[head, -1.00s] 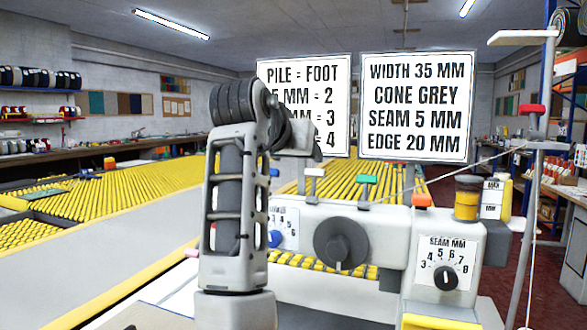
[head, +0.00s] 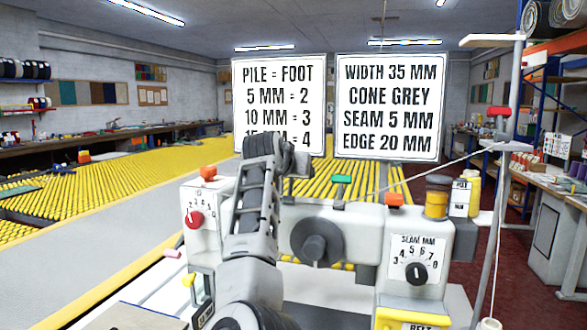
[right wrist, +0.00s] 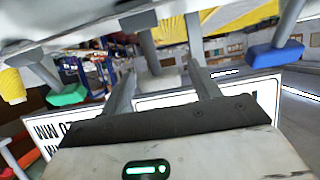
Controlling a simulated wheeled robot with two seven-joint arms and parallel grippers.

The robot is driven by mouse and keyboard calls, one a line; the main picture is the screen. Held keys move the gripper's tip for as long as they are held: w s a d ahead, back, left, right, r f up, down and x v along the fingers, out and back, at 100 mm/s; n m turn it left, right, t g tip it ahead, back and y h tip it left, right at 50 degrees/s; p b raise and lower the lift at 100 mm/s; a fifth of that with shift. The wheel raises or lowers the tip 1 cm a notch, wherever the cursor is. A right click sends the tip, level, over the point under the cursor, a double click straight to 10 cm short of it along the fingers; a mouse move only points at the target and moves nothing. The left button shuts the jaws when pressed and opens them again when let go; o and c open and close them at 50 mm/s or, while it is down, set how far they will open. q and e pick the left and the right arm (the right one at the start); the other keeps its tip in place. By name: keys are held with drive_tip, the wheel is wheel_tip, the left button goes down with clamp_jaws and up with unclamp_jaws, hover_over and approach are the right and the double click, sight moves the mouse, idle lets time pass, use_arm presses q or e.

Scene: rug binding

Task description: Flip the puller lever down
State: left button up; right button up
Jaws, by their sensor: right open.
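Several levers stand along the machine top, and I cannot read which one is the puller lever. A lever with a pale grey-white knob (right wrist: 152,80) stands between the open fingers of my right gripper (right wrist: 160,72) in the right wrist view, with no clear contact. A green-knobbed lever (right wrist: 66,95) and a blue-knobbed lever (right wrist: 274,52) lie outside the fingers on either side. In the head view the green lever (head: 341,180) shows right of my arm; the pale and blue levers are hidden behind it. My left gripper is out of view.
An orange knob (head: 394,199) stands right of the green lever, above the seam dial (head: 415,271). A large dark handwheel (head: 316,243) sits on the machine front. Two sign boards (head: 391,107) rise behind. A thread runs to the post (head: 509,150) at right.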

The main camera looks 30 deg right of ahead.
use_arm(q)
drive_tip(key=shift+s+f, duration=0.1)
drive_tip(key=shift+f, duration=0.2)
use_arm(e)
drive_tip(key=shift+w+d+f, duration=0.1)
drive_tip(key=shift+d, duration=0.05)
